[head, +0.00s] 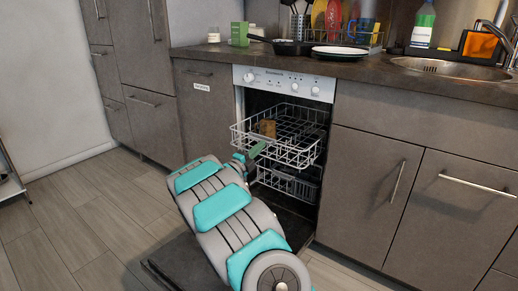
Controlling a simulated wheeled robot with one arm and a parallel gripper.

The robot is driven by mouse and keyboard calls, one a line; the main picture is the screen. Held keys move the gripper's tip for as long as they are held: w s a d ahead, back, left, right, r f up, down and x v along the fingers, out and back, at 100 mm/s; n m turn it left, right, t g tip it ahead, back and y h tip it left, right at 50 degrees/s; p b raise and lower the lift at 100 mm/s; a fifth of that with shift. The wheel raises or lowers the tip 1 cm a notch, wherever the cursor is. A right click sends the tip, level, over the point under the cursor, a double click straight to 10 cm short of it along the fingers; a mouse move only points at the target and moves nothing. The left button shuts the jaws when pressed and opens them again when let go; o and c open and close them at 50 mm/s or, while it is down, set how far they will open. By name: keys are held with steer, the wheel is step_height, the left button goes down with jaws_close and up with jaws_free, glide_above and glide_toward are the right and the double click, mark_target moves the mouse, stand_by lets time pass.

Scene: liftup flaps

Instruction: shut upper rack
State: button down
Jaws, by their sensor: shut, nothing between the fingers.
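The dishwasher (283,82) stands open under the counter, with its door (172,264) folded down flat near the floor. The white wire upper rack (295,150) is pulled part way out of the opening. A small brown item (267,128) sits in it, and a green item (257,149) shows near its front. The lower rack (285,183) is inside below it. My gripper (244,160) is at the front left of the upper rack, shut. My arm hides much of it, and I cannot tell whether it touches the rack.
The counter (350,69) above holds a sink (450,68), plates (340,51), a green box (239,34) and a dish rack with several items. Cabinets flank the dishwasher. The floor on the left (75,220) is clear.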

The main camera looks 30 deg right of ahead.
steer(key=f+x, duration=0.1)
steer(key=x, duration=0.4)
steer(key=f+b+x, duration=0.1)
steer(key=x, duration=0.4)
steer(key=f+x, duration=0.1)
steer(key=x, duration=0.5)
steer(key=shift+w+d+f+b, duration=0.1)
steer(key=shift+w+d+b, duration=0.05)
steer(key=shift+d+b, duration=0.25)
steer(key=shift+w+d, duration=0.15)
steer(key=shift+d, duration=0.2)
steer(key=shift+w+d+r, duration=0.1)
steer(key=shift+w+r, duration=0.05)
steer(key=shift+r, duration=0.05)
steer(key=shift+r, duration=0.1)
